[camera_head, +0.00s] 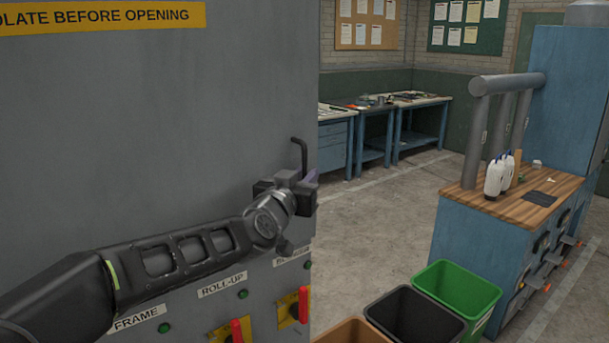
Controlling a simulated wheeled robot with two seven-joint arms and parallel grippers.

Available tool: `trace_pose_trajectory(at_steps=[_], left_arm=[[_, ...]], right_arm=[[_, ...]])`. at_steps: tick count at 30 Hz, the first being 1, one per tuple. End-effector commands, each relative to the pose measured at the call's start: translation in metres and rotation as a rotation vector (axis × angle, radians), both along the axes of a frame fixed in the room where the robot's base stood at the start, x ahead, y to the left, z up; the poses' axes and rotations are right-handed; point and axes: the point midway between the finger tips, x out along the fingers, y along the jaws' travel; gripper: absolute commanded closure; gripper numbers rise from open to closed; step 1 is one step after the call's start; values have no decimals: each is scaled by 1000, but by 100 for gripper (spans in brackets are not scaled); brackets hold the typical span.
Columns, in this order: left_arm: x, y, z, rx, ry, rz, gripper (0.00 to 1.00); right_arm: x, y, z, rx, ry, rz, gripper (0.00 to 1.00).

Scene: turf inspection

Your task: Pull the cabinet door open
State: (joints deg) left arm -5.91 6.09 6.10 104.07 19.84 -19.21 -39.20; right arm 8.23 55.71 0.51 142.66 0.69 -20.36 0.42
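The grey cabinet door (160,130) fills the left of the view, with a yellow strip (100,18) reading "...OLATE BEFORE OPENING" at its top. A dark handle (301,152) stands out near its right edge; only the upper, bent end shows. My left arm crosses in front of the door from the lower left. Its gripper (300,190) is at the handle's lower part and hides it. I cannot tell whether the fingers are closed around the handle or only beside it. The door looks flush, with no gap visible. My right gripper is not in view.
Red switches (237,331) on yellow plates and green buttons (165,328) sit on the grey front below. Brown, black (415,318) and green (458,295) bins stand to the right. A blue wood-topped bench (540,195) holds white bottles (497,176). Open floor (385,215) lies between.

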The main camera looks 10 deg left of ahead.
Motion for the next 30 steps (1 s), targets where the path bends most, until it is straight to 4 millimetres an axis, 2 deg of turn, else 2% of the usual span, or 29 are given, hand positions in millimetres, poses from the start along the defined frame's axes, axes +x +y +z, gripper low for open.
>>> trace_pose_trajectory(at_steps=[4, 11, 30], left_arm=[[0, 0, 0, 0, 0, 0, 82], [0, 0, 0, 0, 0, 0, 100], [0, 0, 0, 0, 0, 0, 100]], right_arm=[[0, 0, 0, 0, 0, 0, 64], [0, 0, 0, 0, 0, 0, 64], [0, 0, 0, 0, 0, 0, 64]])
